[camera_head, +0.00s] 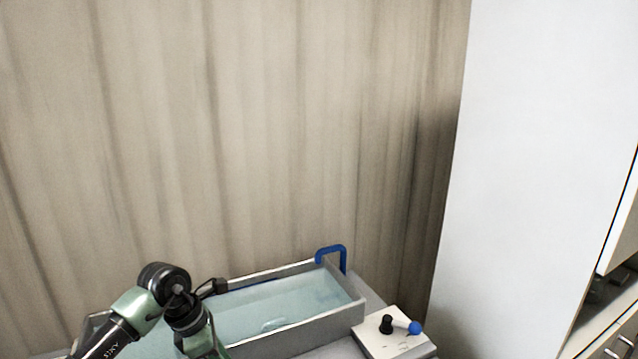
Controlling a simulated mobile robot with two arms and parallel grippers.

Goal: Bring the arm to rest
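My green and black arm comes in from the lower left. It bends at a dark joint and runs down out of the bottom edge, in front of the tank's left part. No gripper fingers can be made out on it, and my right arm does not show. A grey rectangular tank (330,326) holds pale blue-green liquid (290,303). A small dark piece beside the arm at the tank's back rim is too unclear to name.
A blue bent pipe (331,250) hooks over the tank's back right corner. Right of the tank is a white plate (392,346) with a black knob (386,324) and a blue-tipped lever (414,328). A brown curtain-like wall (250,130) and white panel (540,150) stand behind; cabinets (622,235) are far right.

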